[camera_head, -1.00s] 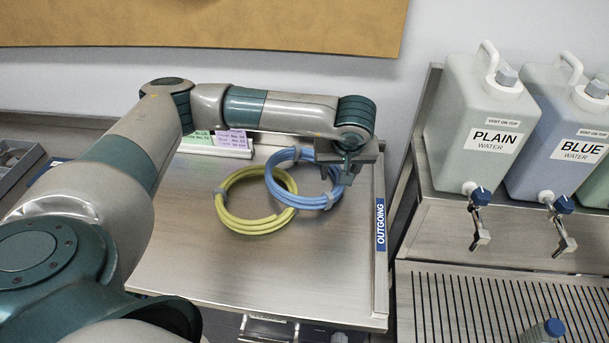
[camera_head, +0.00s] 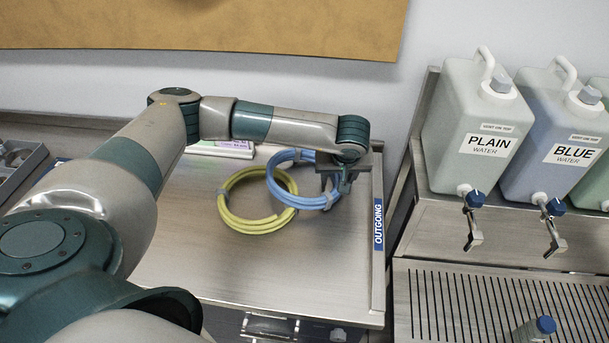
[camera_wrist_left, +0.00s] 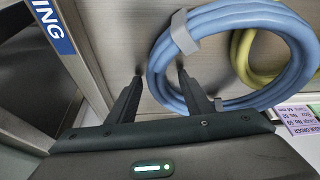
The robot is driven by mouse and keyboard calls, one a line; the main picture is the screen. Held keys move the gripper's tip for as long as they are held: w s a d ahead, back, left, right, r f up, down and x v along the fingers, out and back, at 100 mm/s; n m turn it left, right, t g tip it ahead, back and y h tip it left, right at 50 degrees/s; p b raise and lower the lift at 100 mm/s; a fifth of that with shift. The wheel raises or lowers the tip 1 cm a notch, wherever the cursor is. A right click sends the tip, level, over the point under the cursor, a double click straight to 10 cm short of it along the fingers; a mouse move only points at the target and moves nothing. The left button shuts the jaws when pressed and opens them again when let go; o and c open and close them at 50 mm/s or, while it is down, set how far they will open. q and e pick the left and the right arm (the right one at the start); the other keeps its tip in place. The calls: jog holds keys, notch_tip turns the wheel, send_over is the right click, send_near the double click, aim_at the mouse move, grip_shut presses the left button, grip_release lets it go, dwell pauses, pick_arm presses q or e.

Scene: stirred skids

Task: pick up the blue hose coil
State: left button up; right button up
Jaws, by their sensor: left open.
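The blue hose coil (camera_head: 300,201) lies on the steel tray, its left part overlapping the yellow hose coil (camera_head: 252,226). Grey clips bind it. My left gripper (camera_head: 343,186) is open at the right side of the blue coil. In the left wrist view, the fingers (camera_wrist_left: 160,78) stand on either side of the blue tubing (camera_wrist_left: 160,92), one outside the ring and one at its inner edge. I cannot tell whether they touch it. My right gripper is not in view.
The tray's raised right edge carries an OUTGOING label (camera_head: 378,225). Order cards (camera_head: 232,149) stand behind the coils. PLAIN (camera_head: 475,120) and BLUE (camera_head: 560,125) water jugs with taps stand on a shelf to the right. The tray's front (camera_head: 230,270) is bare.

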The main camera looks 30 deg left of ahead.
pick_arm(q)
jog(key=shift+c, duration=0.3)
jog(key=c, duration=1)
grip_shut()
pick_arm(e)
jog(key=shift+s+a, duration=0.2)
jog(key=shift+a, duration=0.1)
pick_arm(q)
jog(key=shift+r, duration=0.2)
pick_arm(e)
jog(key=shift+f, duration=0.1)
